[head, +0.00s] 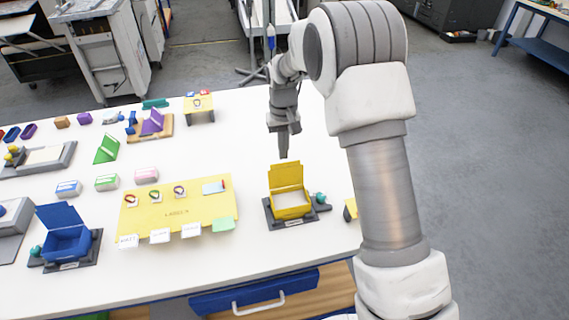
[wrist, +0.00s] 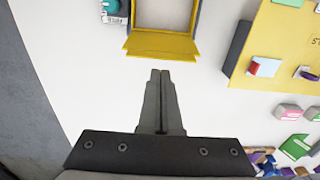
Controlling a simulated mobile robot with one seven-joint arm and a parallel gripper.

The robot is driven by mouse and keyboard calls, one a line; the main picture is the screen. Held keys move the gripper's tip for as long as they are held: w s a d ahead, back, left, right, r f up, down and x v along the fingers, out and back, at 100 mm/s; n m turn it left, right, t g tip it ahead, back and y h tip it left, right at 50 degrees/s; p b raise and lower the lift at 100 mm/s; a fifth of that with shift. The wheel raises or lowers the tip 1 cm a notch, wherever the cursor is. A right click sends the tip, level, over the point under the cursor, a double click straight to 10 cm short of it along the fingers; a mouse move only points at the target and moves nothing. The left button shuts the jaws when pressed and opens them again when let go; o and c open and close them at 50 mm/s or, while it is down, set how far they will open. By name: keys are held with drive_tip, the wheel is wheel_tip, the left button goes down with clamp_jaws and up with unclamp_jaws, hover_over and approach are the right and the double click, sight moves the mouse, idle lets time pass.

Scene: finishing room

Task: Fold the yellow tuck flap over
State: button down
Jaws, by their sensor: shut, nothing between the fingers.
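The yellow box (head: 291,203) sits open in a dark holder on the white table, and its inside looks pale. Its yellow lid (head: 286,177) stands up at the back edge. The yellow tuck flap (wrist: 161,53) runs along the lid's free edge in the wrist view, with the box (wrist: 197,15) beyond it. My gripper (head: 283,157) points down just behind and above the lid's top edge. In the wrist view my gripper (wrist: 160,73) has its fingers together, empty, with a small gap in the picture between the tips and the flap.
A teal-knobbed fixture (head: 320,200) stands right of the yellow box. Left are a yellow label board (head: 205,192) with cards and a blue open box (head: 68,240) in its own holder. A small yellow stand (head: 199,103) is farther back. White table around my gripper is clear.

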drive_tip(key=shift+s+d+r, duration=0.1)
drive_tip(key=shift+s+r, duration=0.05)
drive_tip(key=shift+s, duration=0.4)
drive_tip(key=shift+s, duration=0.3)
idle(0.3)
drive_tip(key=shift+s+d+b, duration=0.1)
drive_tip(key=shift+b, duration=0.25)
drive_tip(key=shift+s+d, duration=0.1)
drive_tip(key=shift+s, duration=0.35)
